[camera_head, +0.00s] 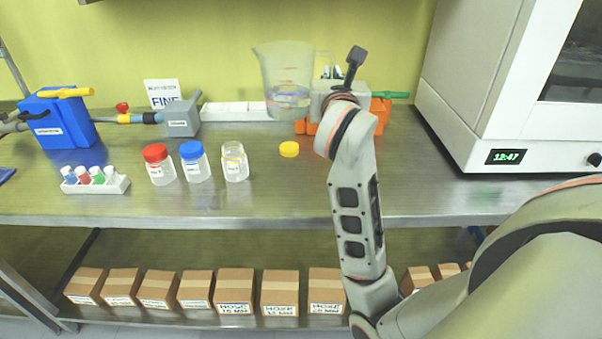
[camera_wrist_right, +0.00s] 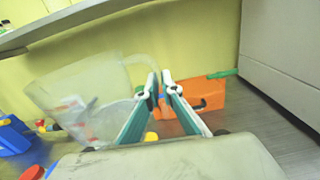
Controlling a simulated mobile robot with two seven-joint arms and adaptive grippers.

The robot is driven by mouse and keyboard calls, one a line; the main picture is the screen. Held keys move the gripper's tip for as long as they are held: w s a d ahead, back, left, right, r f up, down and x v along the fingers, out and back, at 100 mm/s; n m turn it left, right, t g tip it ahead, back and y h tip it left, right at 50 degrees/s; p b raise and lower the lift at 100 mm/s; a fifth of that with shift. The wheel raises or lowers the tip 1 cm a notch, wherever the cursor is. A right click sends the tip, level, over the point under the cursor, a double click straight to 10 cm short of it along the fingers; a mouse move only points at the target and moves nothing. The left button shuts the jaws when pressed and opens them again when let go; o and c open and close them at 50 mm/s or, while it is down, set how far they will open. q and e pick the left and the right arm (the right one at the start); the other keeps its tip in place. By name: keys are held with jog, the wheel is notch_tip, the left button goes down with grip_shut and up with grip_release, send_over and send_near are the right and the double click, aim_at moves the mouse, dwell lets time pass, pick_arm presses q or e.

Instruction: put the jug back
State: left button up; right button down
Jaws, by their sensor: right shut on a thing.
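The jug (camera_head: 287,65) is a clear, translucent vessel with a little liquid low inside. In the head view it is upright at the back of the bench; I cannot tell whether its base touches anything. It also shows at the left of the right wrist view (camera_wrist_right: 75,88), its handle reaching toward the fingers. My right gripper (camera_wrist_right: 160,88) is shut on the jug's handle. In the head view, my right wrist hides most of the fingers. My left gripper is not in view.
An orange device (camera_head: 379,112) with a green-handled part stands right behind my wrist. A yellow lid (camera_head: 289,149) lies in front of the jug. Several jars and a vial rack (camera_head: 97,184) stand to the left. A white cabinet (camera_head: 470,90) bounds the right. The bench front is mostly clear.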

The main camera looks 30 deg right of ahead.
jog(key=shift+s+a+r, duration=0.1)
jog(key=shift+r, duration=0.35)
notch_tip(320, 180, down, 20)
jog(key=b, duration=0.5)
jog(key=shift+r, duration=0.15)
jog(key=shift+f+b, duration=0.25)
jog(key=shift+b, duration=0.1)
jog(key=c, duration=2.2)
grip_release()
jog(key=shift+c, duration=0.2)
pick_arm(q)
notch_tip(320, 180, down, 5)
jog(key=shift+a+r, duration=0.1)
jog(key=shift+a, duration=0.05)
